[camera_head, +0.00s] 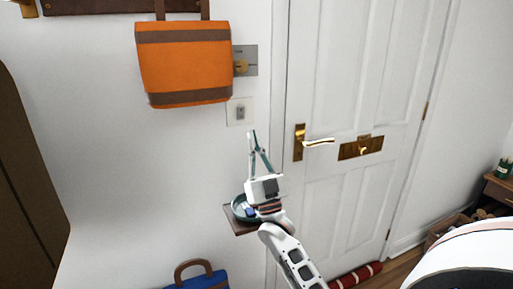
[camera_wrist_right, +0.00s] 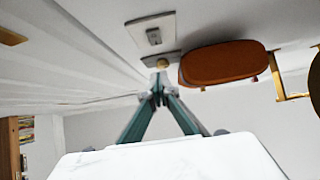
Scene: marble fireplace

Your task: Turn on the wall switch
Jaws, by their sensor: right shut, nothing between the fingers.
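The wall switch (camera_head: 240,112) is a small grey rocker on a pale plate, on the white wall left of the door. It also shows in the right wrist view (camera_wrist_right: 154,36), near the top. My right gripper (camera_head: 252,140) is shut and empty, its green fingers pointing up just below and slightly right of the switch in the head view. In the wrist view its fingertips (camera_wrist_right: 159,90) meet below the switch plate. I see no clear contact with the switch, and its on or off state is too small to tell. My left gripper is not in view.
A grey plate with a brass knob (camera_head: 241,66) sits above the switch, partly behind a hanging orange bag (camera_head: 185,62). A small shelf (camera_head: 232,222) with a green dish is below. The white door (camera_head: 345,85) with brass handle (camera_head: 318,142) is on the right.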

